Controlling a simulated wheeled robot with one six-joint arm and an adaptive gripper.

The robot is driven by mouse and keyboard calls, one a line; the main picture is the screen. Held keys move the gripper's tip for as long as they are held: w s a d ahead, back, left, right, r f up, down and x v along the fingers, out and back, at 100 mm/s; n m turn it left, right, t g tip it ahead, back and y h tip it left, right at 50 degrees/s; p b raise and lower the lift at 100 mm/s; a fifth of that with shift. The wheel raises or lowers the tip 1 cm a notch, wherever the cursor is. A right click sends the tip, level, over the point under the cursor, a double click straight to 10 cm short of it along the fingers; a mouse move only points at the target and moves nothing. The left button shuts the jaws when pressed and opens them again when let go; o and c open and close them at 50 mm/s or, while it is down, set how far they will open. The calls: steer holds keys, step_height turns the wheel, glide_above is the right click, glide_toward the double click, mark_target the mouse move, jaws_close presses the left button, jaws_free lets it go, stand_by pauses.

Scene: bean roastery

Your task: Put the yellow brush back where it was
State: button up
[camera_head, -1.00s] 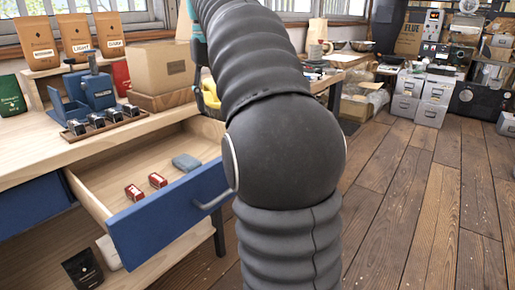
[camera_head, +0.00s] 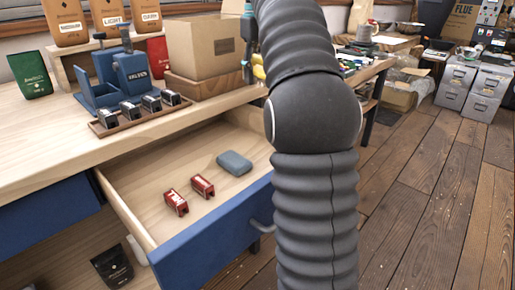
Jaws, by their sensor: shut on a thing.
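A small yellow patch (camera_head: 259,72), apparently part of the yellow brush, shows at the left edge of my arm, just right of the cardboard box. My gripper (camera_head: 248,68) is mostly hidden behind my own arm; only a dark, narrow part of it shows, beside the yellow patch. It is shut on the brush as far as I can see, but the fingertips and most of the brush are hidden. I cannot tell whether the brush touches the bench.
The blue-fronted drawer (camera_head: 213,246) stands open, holding two red items (camera_head: 176,201) and a grey-blue block (camera_head: 234,163). Wooden floor (camera_head: 425,200) is clear at right.

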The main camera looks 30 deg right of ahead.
steer(key=w+f, duration=0.1)
steer(key=w+d+n, duration=0.1)
steer(key=w+f+n, duration=0.1)
steer(key=shift+w+d+f+b, duration=0.15)
steer(key=shift+w+f+b, duration=0.1)
steer(key=shift+f+b, duration=0.05)
steer(key=b, duration=0.6)
glide_above(257, 147)
steer(key=shift+n, duration=0.3)
step_height(257, 147, down, 13)
steer(key=shift+f+b, duration=0.45)
steer(key=shift+f, duration=1.9)
steer(key=shift+f, duration=0.2)
steer(key=o, duration=0.8)
step_height(257, 147, up, 12)
steer(key=p, duration=0.4)
steer(key=shift+w+r, duration=0.1)
steer(key=shift+r, duration=0.1)
